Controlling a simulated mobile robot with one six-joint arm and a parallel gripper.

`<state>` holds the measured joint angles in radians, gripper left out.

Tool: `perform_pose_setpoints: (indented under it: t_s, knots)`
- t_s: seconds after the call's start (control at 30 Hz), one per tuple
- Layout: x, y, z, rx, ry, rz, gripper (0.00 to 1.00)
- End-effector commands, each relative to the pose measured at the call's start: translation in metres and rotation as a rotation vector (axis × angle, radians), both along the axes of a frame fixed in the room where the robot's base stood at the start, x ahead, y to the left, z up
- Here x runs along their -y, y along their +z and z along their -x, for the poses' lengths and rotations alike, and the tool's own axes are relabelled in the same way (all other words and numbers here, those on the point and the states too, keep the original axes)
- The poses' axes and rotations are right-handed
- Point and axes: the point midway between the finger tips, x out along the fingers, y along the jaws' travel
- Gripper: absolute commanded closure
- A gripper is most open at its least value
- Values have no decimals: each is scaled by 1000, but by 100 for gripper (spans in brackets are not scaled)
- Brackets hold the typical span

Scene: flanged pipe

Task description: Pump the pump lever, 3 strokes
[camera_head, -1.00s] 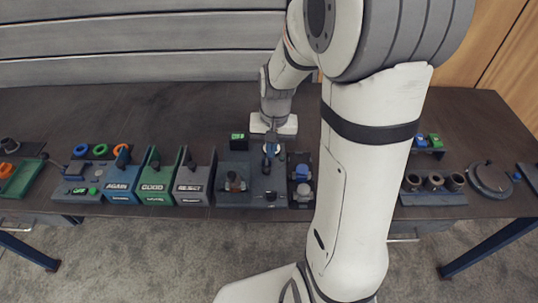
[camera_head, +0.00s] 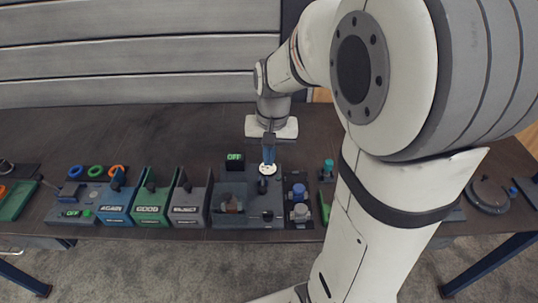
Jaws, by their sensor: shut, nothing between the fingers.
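My gripper (camera_head: 268,146) points down over the dark pump station (camera_head: 235,184) at the middle of the bench, its dark fingers shut. Just below the fingertips stands a slim upright part with blue and a pale ring (camera_head: 267,169), which looks like the pump lever. In this small view I cannot tell whether the fingers touch it or stop short. A small black display (camera_head: 235,157) at the back of the station shows green letters that read OFF. The gripper and wrist hide part of the bench behind.
To the left stand bins marked AGAIN (camera_head: 116,207), GOOD (camera_head: 150,208) and REJECT (camera_head: 187,210). A dark tray with blue and grey fittings (camera_head: 299,212) stands right of the station. My arm covers much of the right side. The bench behind the station is clear.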

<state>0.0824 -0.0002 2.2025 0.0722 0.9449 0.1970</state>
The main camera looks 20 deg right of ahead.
Motion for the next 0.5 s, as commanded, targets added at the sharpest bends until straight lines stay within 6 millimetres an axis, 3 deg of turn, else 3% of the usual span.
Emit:
perform_pose_setpoints:
  t_s: [0.27, 0.5]
  knots:
    - [-2, 8, 10, 25, 25, 7, 100]
    - [-11, 37, 60, 144, 157, 47, 100]
